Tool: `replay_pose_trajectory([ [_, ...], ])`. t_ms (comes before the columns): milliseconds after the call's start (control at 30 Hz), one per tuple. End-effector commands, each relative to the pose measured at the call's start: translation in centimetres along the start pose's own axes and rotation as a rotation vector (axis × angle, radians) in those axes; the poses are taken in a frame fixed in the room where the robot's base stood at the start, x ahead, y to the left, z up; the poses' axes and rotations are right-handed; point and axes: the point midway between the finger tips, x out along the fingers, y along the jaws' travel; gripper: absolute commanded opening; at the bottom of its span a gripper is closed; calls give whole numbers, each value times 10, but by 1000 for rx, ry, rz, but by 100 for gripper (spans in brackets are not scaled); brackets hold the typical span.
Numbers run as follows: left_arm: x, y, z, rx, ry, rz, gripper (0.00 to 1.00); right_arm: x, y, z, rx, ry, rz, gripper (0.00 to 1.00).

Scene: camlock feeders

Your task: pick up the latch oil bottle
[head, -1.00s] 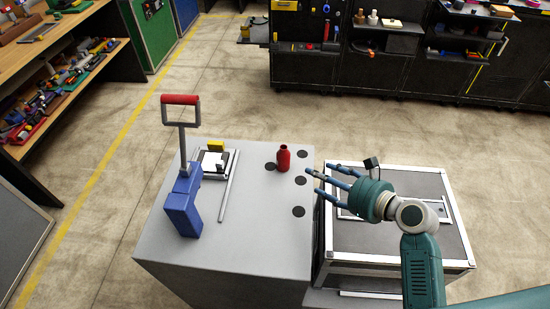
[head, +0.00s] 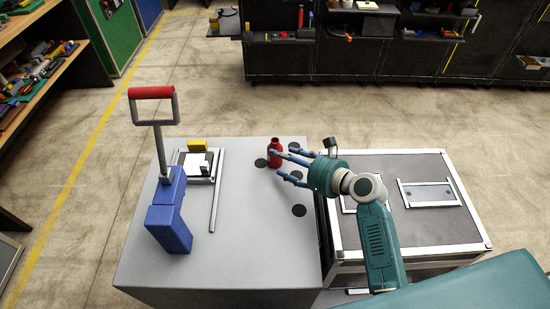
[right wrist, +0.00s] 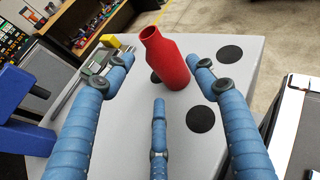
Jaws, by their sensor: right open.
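The latch oil bottle is most likely the red bottle (head: 274,155), which stands upright on the grey table top (head: 255,235) near its back edge. It also shows in the right wrist view (right wrist: 168,62), ahead of the fingers and between their tips. My right gripper (head: 283,164) is open and empty. Its fingers reach in from the right, and their tips are close to the bottle; I cannot tell whether any touches it. In the right wrist view my right gripper (right wrist: 160,75) shows its three blue fingers spread apart. My left gripper is not in view.
Several black discs (head: 298,210) mark the table top. A blue block with a red-handled post (head: 168,228) stands at left, beside a white fixture with a yellow block (head: 197,145) and a thin bar (head: 216,195). A framed case (head: 420,225) stands right.

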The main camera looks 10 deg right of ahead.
Motion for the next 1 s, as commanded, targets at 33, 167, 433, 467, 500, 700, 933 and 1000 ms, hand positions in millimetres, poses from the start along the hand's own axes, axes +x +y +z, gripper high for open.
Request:
replay_pose_trajectory([
  [33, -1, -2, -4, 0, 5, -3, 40, 6, 0, -1, 1, 1, 3, 57],
  [167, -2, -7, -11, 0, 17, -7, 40, 26, -1, -6, 1, 0, 2, 57],
  [433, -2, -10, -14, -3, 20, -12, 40, 48, -1, -7, -1, 1, 0, 57],
  [467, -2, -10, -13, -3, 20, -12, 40, 48, -1, -7, -1, 1, 0, 57],
  [500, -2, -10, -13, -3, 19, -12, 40, 48, -1, -7, -1, 1, 0, 57],
  [700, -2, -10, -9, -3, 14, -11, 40, 48, -1, -7, -1, 1, 0, 37],
  [933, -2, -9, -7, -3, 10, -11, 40, 48, -1, -7, -1, 1, 1, 19],
  [1000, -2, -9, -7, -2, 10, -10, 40, 48, -1, -7, 0, 2, 1, 19],
])
